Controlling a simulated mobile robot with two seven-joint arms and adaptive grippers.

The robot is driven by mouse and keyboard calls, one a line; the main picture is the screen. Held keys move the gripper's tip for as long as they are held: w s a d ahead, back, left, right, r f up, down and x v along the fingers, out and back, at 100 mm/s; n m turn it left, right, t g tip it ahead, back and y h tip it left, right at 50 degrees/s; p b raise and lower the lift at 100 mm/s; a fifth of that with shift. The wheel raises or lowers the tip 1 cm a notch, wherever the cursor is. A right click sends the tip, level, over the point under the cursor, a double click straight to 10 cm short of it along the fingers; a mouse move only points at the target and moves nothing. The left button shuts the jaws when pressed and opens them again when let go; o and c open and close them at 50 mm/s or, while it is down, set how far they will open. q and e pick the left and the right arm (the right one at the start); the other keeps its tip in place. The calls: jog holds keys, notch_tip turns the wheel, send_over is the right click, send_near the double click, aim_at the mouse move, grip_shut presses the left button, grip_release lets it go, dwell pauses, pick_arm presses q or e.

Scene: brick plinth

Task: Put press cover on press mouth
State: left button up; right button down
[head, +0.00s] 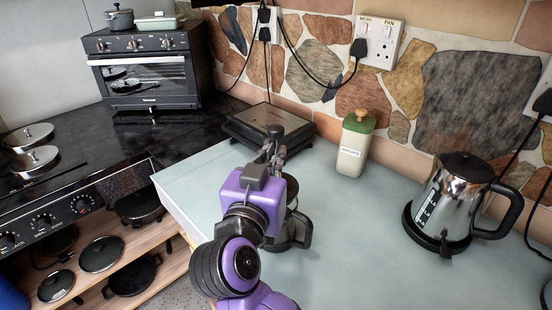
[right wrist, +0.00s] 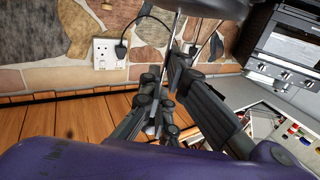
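My right gripper (head: 272,150) is above the pale counter, in front of the black sandwich maker. My left gripper is not in view.
A black sandwich maker (head: 268,124) lies at the back. A cream canister (head: 354,146) with a green lid stands right of it. A steel kettle (head: 452,200) sits further right. A stove (head: 50,190) and an oven (head: 148,70) are left. The counter's middle is clear.

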jog(key=shift+r, duration=0.2)
jog(key=shift+f, duration=0.15)
jog(key=c, duration=2)
grip_release()
jog(key=shift+s, duration=0.15)
jog(key=v, duration=1.1)
jog(key=shift+s+a, duration=0.15)
jog(key=shift+s, duration=0.2)
